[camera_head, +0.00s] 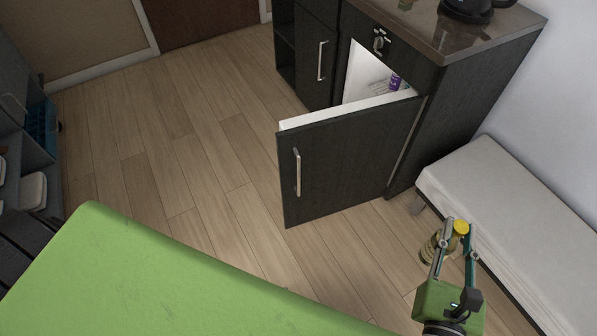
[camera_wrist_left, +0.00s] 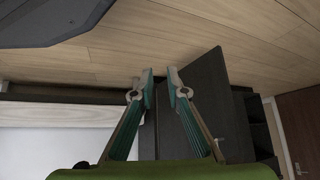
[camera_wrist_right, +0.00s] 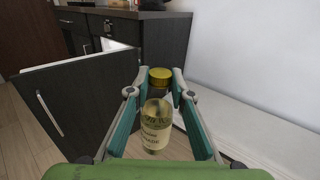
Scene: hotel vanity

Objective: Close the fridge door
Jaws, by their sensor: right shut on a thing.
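The black fridge door (camera_head: 345,165) stands ajar, with its white inner edge and silver handle (camera_head: 297,172) showing. Behind it the white fridge interior (camera_head: 357,75) shows a purple-labelled item. The door also shows at the left of the right wrist view (camera_wrist_right: 85,98) and as a dark panel in the left wrist view (camera_wrist_left: 208,85). My right gripper (camera_head: 460,238) is shut on a bottle with a yellow cap (camera_wrist_right: 155,130), right of and apart from the door. My left gripper (camera_wrist_left: 160,76) is empty, its fingertips a little apart; it is out of the head view.
A dark cabinet with a stone top (camera_head: 450,35) houses the fridge; a black kettle stands on it. A white cushioned bench (camera_head: 510,195) is at the right. Wood floor (camera_head: 190,150) left of the door is clear. A green surface (camera_head: 150,275) fills the lower left.

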